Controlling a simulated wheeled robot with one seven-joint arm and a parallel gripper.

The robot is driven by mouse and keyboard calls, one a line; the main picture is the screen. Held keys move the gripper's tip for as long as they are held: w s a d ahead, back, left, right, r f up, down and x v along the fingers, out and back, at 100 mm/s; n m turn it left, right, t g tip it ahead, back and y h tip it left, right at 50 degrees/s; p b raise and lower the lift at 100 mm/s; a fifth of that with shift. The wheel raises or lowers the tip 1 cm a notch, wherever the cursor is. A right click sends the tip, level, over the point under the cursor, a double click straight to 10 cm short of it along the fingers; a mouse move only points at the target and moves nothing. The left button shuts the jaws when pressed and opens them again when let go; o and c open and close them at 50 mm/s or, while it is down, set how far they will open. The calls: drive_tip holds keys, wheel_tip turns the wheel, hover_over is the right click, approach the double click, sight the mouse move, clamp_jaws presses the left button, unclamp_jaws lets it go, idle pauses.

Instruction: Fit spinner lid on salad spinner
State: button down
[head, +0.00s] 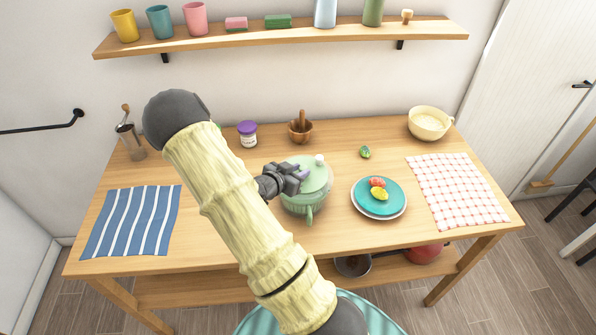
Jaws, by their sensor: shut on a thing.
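The pale green spinner lid (316,178) is in the middle of the table, with a small white knob at its far right edge. It is over the green salad spinner bowl (302,206), which has a green handle at the front. From this view I cannot tell whether the lid is seated flush or held slightly above the rim. My gripper (301,175) comes in from the left and is shut on the lid near its middle. My fingers and arm hide part of the lid's left side.
Right of the spinner is a plate (404,207) with food. Behind are a purple-lidded jar (247,134), a mortar (300,127) and a green piece (365,152). A cream bowl (430,123) stands back right. A striped cloth (131,222) and checked cloth (457,189) lie flat.

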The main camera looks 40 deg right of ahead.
drive_tip(key=shift+w, duration=0.1)
drive_tip(key=shift+d+f, duration=0.1)
drive_tip(key=shift+f, duration=0.15)
drive_tip(key=shift+f+b, duration=0.5)
drive_tip(key=shift+b, duration=0.05)
drive_tip(key=shift+f, duration=0.2)
drive_tip(key=shift+f+b, duration=0.1)
drive_tip(key=shift+b, duration=0.2)
drive_tip(key=c, duration=1.1)
unclamp_jaws()
drive_tip(key=shift+o, duration=0.2)
drive_tip(key=shift+a, duration=0.2)
